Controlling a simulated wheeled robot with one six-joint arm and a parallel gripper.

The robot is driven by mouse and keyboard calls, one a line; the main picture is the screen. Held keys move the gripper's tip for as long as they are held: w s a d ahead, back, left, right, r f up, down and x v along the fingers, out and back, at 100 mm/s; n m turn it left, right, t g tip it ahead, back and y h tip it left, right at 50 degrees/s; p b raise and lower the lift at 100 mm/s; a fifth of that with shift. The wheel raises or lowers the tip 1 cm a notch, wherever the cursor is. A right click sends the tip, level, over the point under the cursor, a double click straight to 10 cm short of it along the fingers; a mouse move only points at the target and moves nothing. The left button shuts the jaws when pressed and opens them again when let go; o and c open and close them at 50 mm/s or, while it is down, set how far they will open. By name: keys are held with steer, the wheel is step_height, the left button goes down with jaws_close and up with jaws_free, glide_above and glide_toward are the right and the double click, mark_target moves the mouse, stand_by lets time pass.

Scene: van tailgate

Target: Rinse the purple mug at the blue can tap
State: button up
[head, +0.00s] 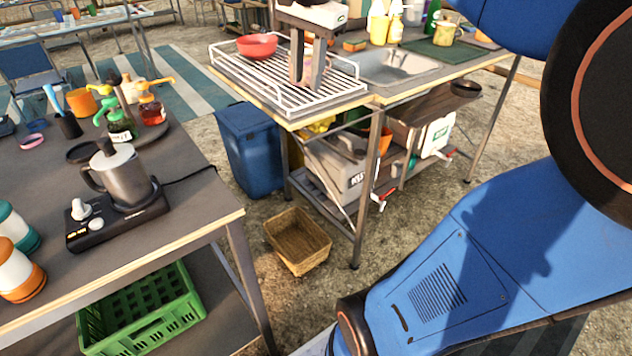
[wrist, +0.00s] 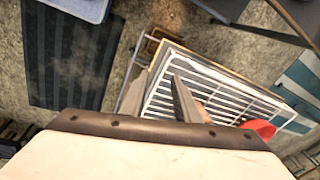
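My gripper (head: 307,82) points down over the white wire dish rack (head: 240,68) in the head view. Its two fingers stand apart. In the wrist view my gripper (wrist: 160,72) also shows a clear gap between the fingers, with no purple mug in it. A tan-brown item (head: 308,66) shows between or behind the fingers in the head view; I cannot tell what it is or whether they touch it. I cannot make out a purple mug or a blue can with a tap in either view.
A red bowl (head: 257,46) sits in the rack, left of my gripper. The sink (head: 398,66) is to the right. Below stand a white can (head: 437,135) with a red tap and a blue bin (head: 250,150). A wicker basket (head: 297,241) lies on the ground.

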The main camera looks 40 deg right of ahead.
steer(key=s+a+f+n+t, duration=0.1)
steer(key=s+a+f+n, duration=0.3)
steer(key=s+f+n, duration=0.3)
steer(key=s+a+f+n+t, duration=0.1)
steer(key=s+a+f+n, duration=0.3)
steer(key=f, duration=0.9)
steer(key=s+n, duration=0.3)
steer(key=s, duration=0.1)
steer(key=shift+s+a+f+t+y, duration=0.25)
steer(key=shift+s+a+t+y, duration=0.05)
steer(key=shift+s+a, duration=0.1)
